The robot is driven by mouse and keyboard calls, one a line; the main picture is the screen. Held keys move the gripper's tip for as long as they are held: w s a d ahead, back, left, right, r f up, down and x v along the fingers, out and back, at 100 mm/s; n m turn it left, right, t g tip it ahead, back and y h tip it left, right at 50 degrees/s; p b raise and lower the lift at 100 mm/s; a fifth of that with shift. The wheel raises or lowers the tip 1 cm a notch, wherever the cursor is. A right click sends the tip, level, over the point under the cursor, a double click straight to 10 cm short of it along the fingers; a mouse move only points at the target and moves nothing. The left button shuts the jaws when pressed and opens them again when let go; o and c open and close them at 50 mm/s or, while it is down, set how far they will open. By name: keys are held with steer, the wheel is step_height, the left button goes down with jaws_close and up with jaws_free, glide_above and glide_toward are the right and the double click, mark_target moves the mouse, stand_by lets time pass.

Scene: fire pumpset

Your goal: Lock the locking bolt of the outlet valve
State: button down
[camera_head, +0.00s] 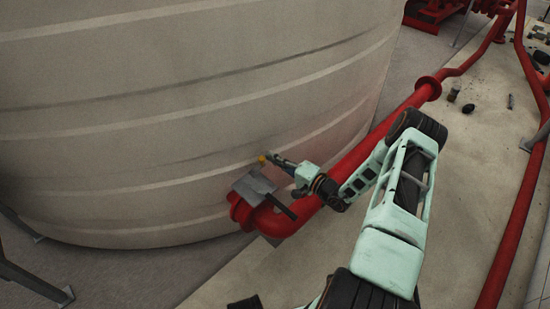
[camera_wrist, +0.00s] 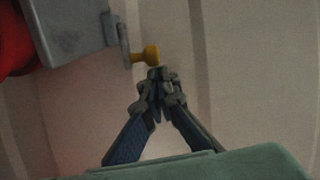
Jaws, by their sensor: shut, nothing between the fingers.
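The outlet valve shows as a grey metal box (camera_head: 254,187) on the red pipe beside the tank wall. A yellow locking bolt (camera_head: 262,159) sticks out at its upper edge. In the wrist view the yellow bolt (camera_wrist: 146,55) projects right from a thin plate on the grey box (camera_wrist: 75,25). My gripper (camera_wrist: 158,73) is shut and empty, its tips just below and right of the bolt's knob. Whether the tips touch the knob I cannot tell. In the head view my gripper (camera_head: 272,158) reaches left to the bolt.
The large beige tank (camera_head: 180,110) stands close behind the valve. A red pipe (camera_head: 365,145) runs from the valve to the upper right, under my arm. A dark handle bar (camera_head: 281,206) extends from the box. Concrete floor (camera_head: 480,150) lies to the right with small loose items.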

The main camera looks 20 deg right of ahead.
steer(key=shift+a, duration=0.1)
steer(key=shift+s+a+p, duration=0.3)
steer(key=shift+s+a, duration=0.1)
steer(key=shift+a, duration=0.25)
steer(key=shift+s+a+p, duration=0.3)
steer(key=shift+s+a, duration=0.1)
steer(key=shift+a, duration=0.2)
steer(key=shift+w+d, duration=0.15)
steer(key=shift+d, duration=0.15)
glide_toward(263, 161)
steer(key=d, duration=0.5)
steer(key=shift+r+p, duration=0.4)
steer(key=shift+p, duration=0.05)
